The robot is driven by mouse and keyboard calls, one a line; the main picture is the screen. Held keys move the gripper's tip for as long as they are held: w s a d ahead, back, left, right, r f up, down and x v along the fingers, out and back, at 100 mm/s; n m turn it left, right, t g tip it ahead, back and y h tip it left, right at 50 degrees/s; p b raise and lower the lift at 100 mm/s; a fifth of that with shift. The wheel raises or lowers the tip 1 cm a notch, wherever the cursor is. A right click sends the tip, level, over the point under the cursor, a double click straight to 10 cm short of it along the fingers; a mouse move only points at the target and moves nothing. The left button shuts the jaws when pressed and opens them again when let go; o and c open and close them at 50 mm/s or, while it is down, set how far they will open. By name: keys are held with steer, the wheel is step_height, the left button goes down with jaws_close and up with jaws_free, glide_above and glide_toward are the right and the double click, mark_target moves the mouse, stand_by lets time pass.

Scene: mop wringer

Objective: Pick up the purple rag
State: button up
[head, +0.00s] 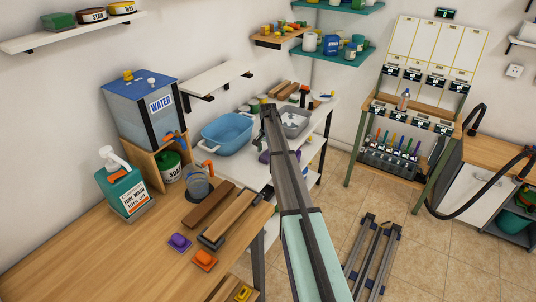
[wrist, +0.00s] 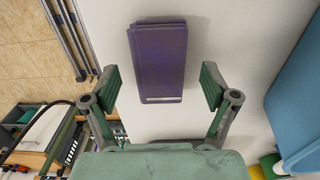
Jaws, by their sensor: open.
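The purple rag (wrist: 158,60) is a folded, flat rectangle lying on a white surface in the upper middle of the wrist view. In the head view a purple patch (head: 264,157) shows just left of my arm on the white table, mostly hidden by the arm. My gripper (wrist: 158,87) is open and empty. Its two green-padded fingers stand apart to the left and right of the rag's near end, not touching it. The fingers cannot be made out in the head view.
A blue basin (head: 228,131) stands left of my arm; its side also fills the wrist view's right edge (wrist: 300,100). A grey tray (head: 298,122) stands behind. A wooden bench (head: 110,255) holds a smaller purple item (head: 180,242) and an orange one (head: 204,260).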

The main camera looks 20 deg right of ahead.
steer(key=shift+f, duration=0.35)
steer(key=c, duration=1.1)
steer(key=shift+r, duration=0.15)
step_height(320, 180, up, 20)
steer(key=b, duration=0.6)
